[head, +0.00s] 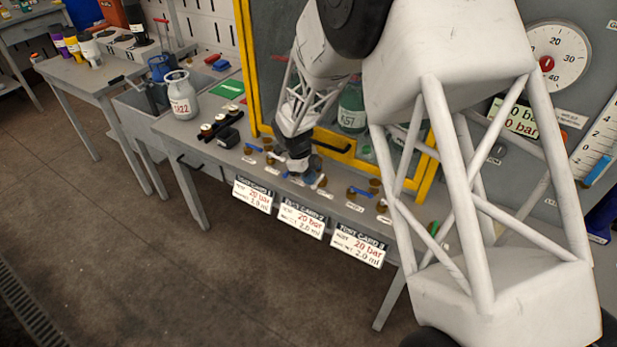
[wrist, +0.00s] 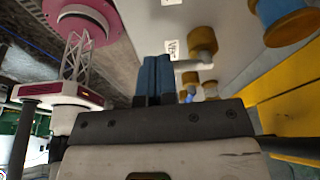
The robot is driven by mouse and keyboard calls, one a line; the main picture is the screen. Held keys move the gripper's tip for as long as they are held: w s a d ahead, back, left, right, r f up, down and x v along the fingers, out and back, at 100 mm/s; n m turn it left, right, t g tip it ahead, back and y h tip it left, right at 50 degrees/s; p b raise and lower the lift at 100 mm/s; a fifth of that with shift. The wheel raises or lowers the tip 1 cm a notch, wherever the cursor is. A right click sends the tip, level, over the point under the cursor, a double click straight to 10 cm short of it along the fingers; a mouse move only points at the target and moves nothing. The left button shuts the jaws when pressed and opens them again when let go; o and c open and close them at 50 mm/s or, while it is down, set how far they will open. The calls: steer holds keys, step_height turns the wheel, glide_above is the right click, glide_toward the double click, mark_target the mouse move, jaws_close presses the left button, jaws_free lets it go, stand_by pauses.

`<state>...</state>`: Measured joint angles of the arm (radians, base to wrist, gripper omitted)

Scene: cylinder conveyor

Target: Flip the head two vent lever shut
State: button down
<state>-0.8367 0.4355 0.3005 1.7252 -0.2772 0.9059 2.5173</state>
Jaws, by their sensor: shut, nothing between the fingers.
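My gripper (head: 309,179) points down at the middle of the bench, behind the second test card (head: 301,219), with its tip among small brass valve fittings. In the wrist view its two blue fingers (wrist: 153,78) are together with nothing between them. A brass fitting (wrist: 202,42) with a pale stem is just right of the fingers; more brass lies behind it, with a small blue piece (wrist: 188,95) that may be a lever. The head two vent lever is not clearly made out in the head view; the gripper covers that area. I cannot tell whether the fingers touch it.
Another blue lever (head: 359,192) sits behind the third test card (head: 357,245), and one more (head: 252,147) lies left of my gripper. A yellow frame (head: 340,151) stands behind the fittings.

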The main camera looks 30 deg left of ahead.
steer(key=shift+s+d+n+t, duration=0.15)
steer(key=shift+d+n+t, duration=0.2)
steer(key=shift+n, duration=0.35)
steer(key=n, duration=0.1)
steer(key=d+n, duration=0.1)
steer(key=n, duration=0.1)
steer(key=shift+s+d+t, duration=0.1)
steer(key=shift+d+t, duration=0.15)
steer(key=shift+t, duration=0.1)
steer(key=d+n, duration=0.1)
steer(key=n, duration=0.1)
steer(key=n+y, duration=0.1)
steer(key=n, duration=0.1)
steer(key=shift+d+t, duration=0.4)
steer(key=n, duration=0.1)
steer(key=w+d+n+y, duration=0.1)
steer(key=n, duration=0.1)
steer(key=shift+d+n+t, duration=0.25)
steer(key=shift+n+t, duration=0.05)
steer(key=shift+w+d+n+y, duration=0.15)
steer(key=shift+w+d+n, duration=0.1)
steer(key=shift+n, duration=0.4)
steer(key=shift+w+d+n+y, duration=0.15)
steer(key=shift+w+d+n, duration=0.1)
steer(key=shift+n, duration=0.4)
steer(key=shift+w, duration=0.15)
steer(key=shift+w+d, duration=0.3)
steer(key=shift+w, duration=0.15)
